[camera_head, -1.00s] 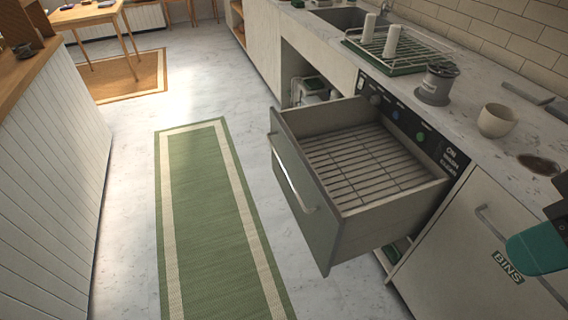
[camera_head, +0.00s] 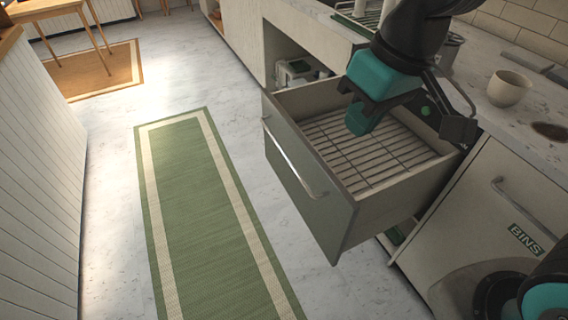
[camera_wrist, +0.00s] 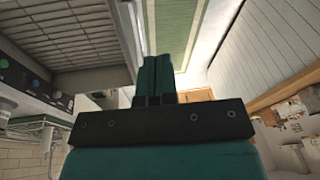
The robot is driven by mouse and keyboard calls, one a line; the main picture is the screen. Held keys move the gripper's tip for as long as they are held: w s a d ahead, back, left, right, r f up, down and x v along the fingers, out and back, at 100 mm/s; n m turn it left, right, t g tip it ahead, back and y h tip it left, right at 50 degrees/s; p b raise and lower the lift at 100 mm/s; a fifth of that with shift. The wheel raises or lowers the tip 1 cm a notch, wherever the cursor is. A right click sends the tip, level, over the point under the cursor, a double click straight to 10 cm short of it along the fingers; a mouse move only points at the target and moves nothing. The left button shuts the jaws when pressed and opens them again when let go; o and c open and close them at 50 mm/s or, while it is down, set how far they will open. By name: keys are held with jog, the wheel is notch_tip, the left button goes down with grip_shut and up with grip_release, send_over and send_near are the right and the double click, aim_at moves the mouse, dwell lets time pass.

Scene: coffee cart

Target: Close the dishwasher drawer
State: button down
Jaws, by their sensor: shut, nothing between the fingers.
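The dishwasher drawer (camera_head: 345,236) is pulled out from under the counter, with a grey front panel (camera_head: 290,165) and a long bar handle (camera_head: 293,158). A wire rack (camera_head: 375,150) lines its inside and looks empty. My gripper (camera_head: 357,122) has teal fingers and is shut and empty. In the head view it hangs over the drawer's opening and hides part of the rack and far wall; its exact height is unclear. In the wrist view the closed fingers (camera_wrist: 155,70) point out beside the drawer's front panel, with the rack (camera_wrist: 55,35) at upper left.
The counter (camera_head: 500,75) carries a cream cup (camera_head: 508,88) near its edge. A panel marked BINS (camera_head: 525,240) is right of the drawer. A green rug (camera_head: 215,200) lies on the clear floor before the drawer. A white panelled counter (camera_head: 40,170) bounds the left.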

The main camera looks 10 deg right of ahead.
jog(key=w+a+f+m+t+h+b, duration=0.1)
jog(key=w+a+f+t+h+b, duration=0.15)
jog(key=w+f+b, duration=0.65)
jog(key=m+t+h+b, duration=0.2)
jog(key=h+b, duration=0.2)
jog(key=b, duration=0.3)
send_near(299, 156)
jog(key=b+x, duration=0.1)
jog(key=x, duration=0.4)
jog(key=shift+f+b, duration=0.25)
jog(key=shift+b, duration=0.05)
jog(key=shift+d, duration=0.1)
